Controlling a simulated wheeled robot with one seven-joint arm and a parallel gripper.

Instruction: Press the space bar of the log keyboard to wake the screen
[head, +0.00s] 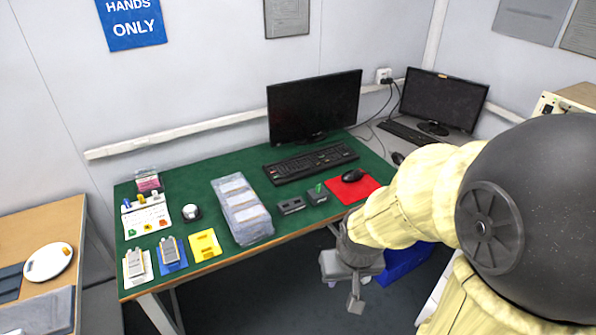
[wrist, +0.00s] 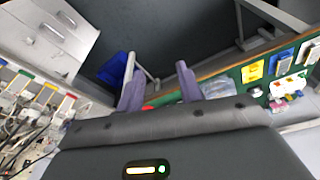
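A black keyboard (head: 310,163) lies on the green bench in front of a dark monitor (head: 314,107). A second black keyboard (head: 407,133) lies on the grey table to the right, before another dark monitor (head: 443,99). Which one is the log keyboard, I cannot tell. My gripper (head: 343,292) hangs in front of the bench edge, apart from both keyboards. In the wrist view, its two purple fingers (wrist: 160,88) stand apart with nothing between them. No keyboard can be made out in the wrist view.
A blue bin (head: 405,262) stands on the floor near my arm.

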